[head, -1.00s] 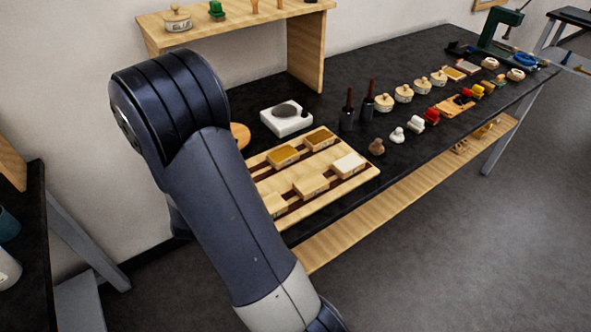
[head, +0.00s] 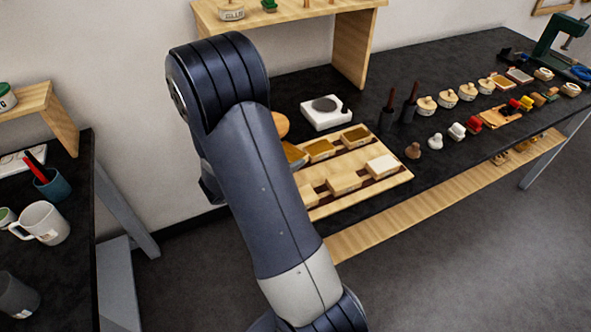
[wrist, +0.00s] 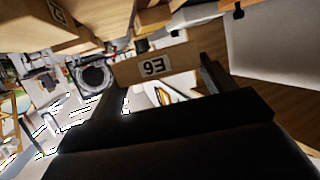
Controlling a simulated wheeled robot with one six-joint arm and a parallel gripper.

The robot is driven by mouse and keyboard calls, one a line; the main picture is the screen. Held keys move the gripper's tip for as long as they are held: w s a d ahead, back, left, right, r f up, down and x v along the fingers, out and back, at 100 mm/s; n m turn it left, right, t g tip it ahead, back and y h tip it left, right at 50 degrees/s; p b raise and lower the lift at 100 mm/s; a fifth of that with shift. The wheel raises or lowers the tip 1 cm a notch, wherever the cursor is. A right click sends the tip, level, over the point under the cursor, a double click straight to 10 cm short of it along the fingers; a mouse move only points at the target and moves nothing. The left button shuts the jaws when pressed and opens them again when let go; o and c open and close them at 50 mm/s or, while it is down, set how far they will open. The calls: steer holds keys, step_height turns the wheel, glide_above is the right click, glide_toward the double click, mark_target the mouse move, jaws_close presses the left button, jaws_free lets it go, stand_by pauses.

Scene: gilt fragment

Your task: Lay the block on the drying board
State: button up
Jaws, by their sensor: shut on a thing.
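The drying board (head: 402,177) is the pale slatted wooden board on the dark bench in the head view. It carries several wooden blocks, with brown-topped ones (head: 354,137) in the back row and paler ones (head: 344,184) in front. In the wrist view my gripper (wrist: 162,82) is shut on a wooden block (wrist: 152,68) with a numbered label on its side. In the head view my arm hides the gripper and the board's left part. A tilted brown-topped block (head: 295,155) shows beside my arm, apparently the held one.
A white scale-like device (head: 325,114) stands behind the board, beside dark-handled tools (head: 388,112). Several stamps and round wooden pieces line the bench to the right. A shelf (head: 350,50) stands at the back. Another table with a white mug (head: 42,223) is at left.

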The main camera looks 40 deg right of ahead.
steer(key=shift+f, duration=3.1)
steer(key=shift+f, duration=0.3)
steer(key=o, duration=0.7)
steer(key=shift+s+f+b, duration=0.1)
steer(key=shift+b, duration=0.2)
steer(key=shift+r+p, duration=0.45)
steer(key=b+v, duration=0.1)
steer(key=v, duration=1.1)
